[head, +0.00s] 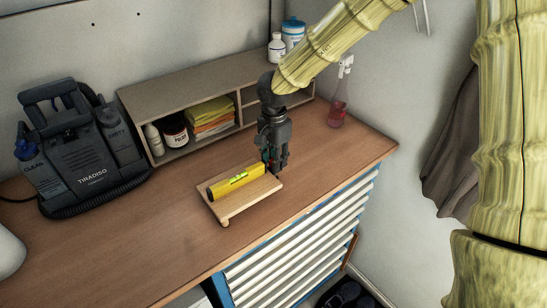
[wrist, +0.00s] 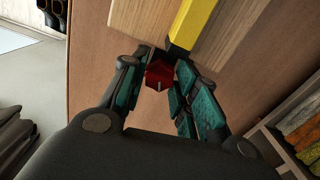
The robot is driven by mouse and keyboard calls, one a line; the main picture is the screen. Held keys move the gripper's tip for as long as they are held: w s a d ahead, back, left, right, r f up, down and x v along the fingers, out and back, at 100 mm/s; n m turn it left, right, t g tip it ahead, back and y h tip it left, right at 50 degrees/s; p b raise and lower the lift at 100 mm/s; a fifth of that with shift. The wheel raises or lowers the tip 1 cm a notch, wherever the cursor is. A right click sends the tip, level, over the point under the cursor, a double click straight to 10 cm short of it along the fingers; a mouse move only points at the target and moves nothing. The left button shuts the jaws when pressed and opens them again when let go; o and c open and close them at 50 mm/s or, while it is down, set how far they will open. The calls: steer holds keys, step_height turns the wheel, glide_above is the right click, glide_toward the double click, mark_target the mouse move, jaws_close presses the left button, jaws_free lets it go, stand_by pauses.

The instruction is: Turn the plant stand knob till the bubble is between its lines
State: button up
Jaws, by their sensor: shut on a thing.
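The plant stand is a small light-wood board (head: 222,213) on short feet, standing on the wooden worktop. A yellow spirit level (head: 250,177) with a green vial (head: 238,178) lies along it. The bubble is too small to place against its lines. In the wrist view the red knob (wrist: 159,74) sits at the edge of the board (wrist: 142,22), beside the end of the yellow level (wrist: 195,22). My gripper (head: 270,165) points down at the right end of the stand. In the wrist view my gripper (wrist: 161,80) is shut on the red knob.
A black cleaning machine (head: 85,150) stands at the left. A low shelf (head: 185,95) with jars and folded cloths runs along the back. A red spray bottle (head: 338,105) stands at the far right. The worktop's front edge lies close to the stand; bare worktop (head: 140,240) is to its left.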

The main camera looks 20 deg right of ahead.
steer(key=shift+d+m+p, duration=0.1)
steer(key=shift+m+p, duration=0.85)
steer(key=shift+m, duration=0.95)
steer(key=o, duration=1)
steer(key=shift+r, duration=0.1)
step_height(320, 180, up, 12)
steer(key=shift+f, duration=0.1)
steer(key=shift+f, duration=0.1)
